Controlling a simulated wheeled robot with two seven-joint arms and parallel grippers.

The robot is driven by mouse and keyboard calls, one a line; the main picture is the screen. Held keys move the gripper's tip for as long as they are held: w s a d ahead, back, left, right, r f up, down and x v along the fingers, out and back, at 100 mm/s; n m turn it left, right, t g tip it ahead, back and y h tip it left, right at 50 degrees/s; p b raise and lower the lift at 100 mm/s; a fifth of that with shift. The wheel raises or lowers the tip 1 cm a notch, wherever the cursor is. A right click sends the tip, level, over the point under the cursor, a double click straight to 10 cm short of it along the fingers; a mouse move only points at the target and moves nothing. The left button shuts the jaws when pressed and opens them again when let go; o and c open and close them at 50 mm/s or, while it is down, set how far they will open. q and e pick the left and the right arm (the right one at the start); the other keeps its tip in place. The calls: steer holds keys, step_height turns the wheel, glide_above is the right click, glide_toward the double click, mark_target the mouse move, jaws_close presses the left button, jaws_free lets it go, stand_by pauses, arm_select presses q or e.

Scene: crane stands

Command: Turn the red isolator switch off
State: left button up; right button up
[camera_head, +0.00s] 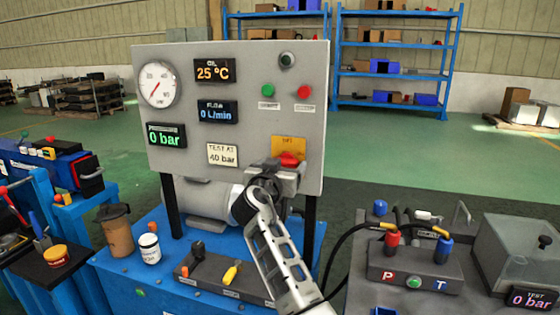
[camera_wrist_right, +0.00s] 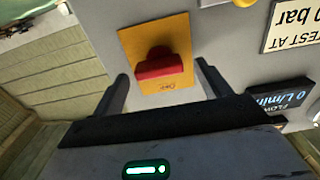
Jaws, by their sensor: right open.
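The red isolator switch (camera_head: 289,160) sits on a yellow plate (camera_head: 289,143) at the lower right of the grey panel (camera_head: 232,170). In the right wrist view the red handle (camera_wrist_right: 160,64) stands out from its yellow plate (camera_wrist_right: 129,43) and lies crosswise between my fingers. My right gripper (camera_head: 280,167) is at the switch, partly covering it in the head view. In the right wrist view the right gripper (camera_wrist_right: 160,82) is open, one finger on each side of the handle, with gaps visible. My left gripper is not in view.
The panel also carries a gauge (camera_head: 157,84), displays, a green button (camera_head: 268,90) and a red button (camera_head: 304,92). Below is a blue bench (camera_head: 130,275) with a cup (camera_head: 116,232) and a tool holder. A hose block (camera_head: 414,268) stands at the right.

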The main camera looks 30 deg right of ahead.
steer(key=shift+d, duration=0.1)
steer(key=c, duration=1)
